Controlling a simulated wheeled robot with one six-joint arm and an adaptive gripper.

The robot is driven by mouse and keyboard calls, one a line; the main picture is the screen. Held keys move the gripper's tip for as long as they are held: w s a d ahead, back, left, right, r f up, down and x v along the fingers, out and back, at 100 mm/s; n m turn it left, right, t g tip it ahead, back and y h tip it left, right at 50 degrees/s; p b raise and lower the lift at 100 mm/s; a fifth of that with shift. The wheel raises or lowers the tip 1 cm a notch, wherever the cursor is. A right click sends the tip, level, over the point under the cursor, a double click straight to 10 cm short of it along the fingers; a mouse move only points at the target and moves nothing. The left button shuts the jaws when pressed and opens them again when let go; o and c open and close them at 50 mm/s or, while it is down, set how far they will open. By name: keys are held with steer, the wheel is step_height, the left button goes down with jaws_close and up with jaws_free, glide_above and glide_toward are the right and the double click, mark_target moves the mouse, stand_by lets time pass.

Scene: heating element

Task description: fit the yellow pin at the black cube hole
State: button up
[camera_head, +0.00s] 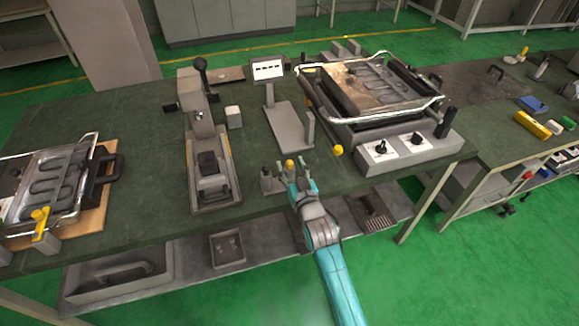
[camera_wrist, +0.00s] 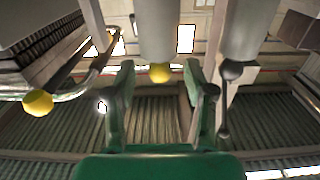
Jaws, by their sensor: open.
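A round yellow pin head (camera_head: 289,163) sits at the front table edge, between the fingertips of my gripper (camera_head: 291,174). In the wrist view the yellow head (camera_wrist: 160,72) lies between the two green fingers (camera_wrist: 160,85), which are apart with a gap on each side. A grey cylindrical body is in line with it. A small grey fixture (camera_head: 267,182) stands just left of my gripper; a dark ball-headed piece (camera_wrist: 231,70) shows in the wrist view. A second yellow ball (camera_head: 338,150) is to the right, also in the wrist view (camera_wrist: 38,103). I cannot make out a black cube hole.
A wire-framed hot plate unit (camera_head: 375,85) and a control box with knobs (camera_head: 405,148) stand at the right. A small screen stand (camera_head: 268,70) and a lever press (camera_head: 207,150) are behind and left. Another plate unit (camera_head: 50,185) lies far left. Table (camera_head: 130,140) is clear between.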

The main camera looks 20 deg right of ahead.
steer(key=shift+w, duration=0.8)
jaws_close()
